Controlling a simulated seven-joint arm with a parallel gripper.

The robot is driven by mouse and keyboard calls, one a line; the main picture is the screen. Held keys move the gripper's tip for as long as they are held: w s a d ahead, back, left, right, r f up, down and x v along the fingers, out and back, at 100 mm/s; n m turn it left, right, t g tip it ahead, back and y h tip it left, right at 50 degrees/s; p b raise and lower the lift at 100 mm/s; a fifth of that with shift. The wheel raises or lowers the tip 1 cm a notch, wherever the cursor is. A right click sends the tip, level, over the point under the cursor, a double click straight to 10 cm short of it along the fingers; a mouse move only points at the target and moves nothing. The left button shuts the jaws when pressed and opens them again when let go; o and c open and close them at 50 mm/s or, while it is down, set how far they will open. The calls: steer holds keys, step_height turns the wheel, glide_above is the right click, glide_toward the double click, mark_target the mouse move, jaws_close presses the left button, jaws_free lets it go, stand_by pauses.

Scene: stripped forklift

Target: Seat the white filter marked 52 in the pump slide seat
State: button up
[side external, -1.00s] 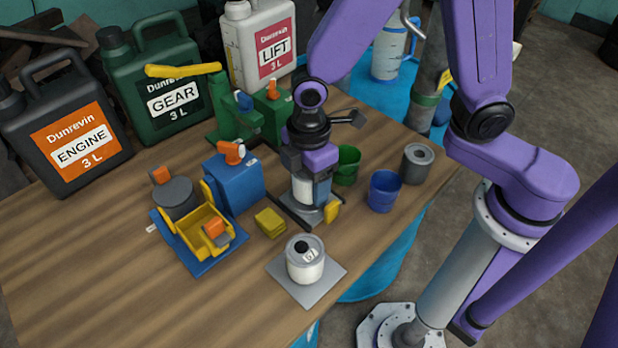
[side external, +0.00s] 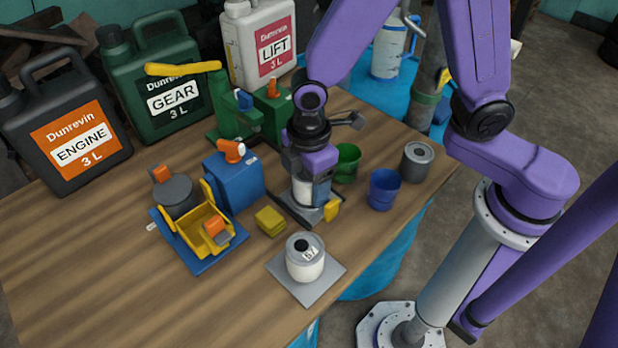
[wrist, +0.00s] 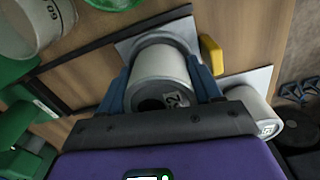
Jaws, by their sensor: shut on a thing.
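My gripper (side external: 311,192) is shut on the white filter marked 52, with a blue finger on each side of it. In the wrist view the filter (wrist: 160,75) shows its grey top, dark centre hole and 52 label between the fingers (wrist: 163,88). It looks upright over the grey plate of the pump slide seat (wrist: 131,47), which has a dark rail and a yellow block (wrist: 211,54) beside it. In the side view the seat (side external: 318,214) lies directly below the filter. The fingers and filter hide the contact, so I cannot tell whether it is fully down.
Another white filter (side external: 305,262) stands on a grey plate (side external: 288,287) in front. A yellow block (side external: 270,221), blue box (side external: 235,182) and yellow-blue assembly (side external: 212,247) are left. Green (side external: 347,163) and blue (side external: 383,193) cups and a grey can (side external: 416,162) are right.

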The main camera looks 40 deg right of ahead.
steer(key=shift+f, duration=0.15)
steer(key=o, duration=1.3)
steer(key=shift+c, duration=0.2)
steer(key=shift+o, duration=0.7)
steer(key=shift+s, duration=0.1)
steer(key=shift+r, duration=4)
steer(key=s+d+r+m, duration=0.3)
steer(key=s+d, duration=1.1)
steer(key=d, duration=0.2)
steer(key=shift+s+m, duration=0.25)
steer(key=shift+m, duration=0.05)
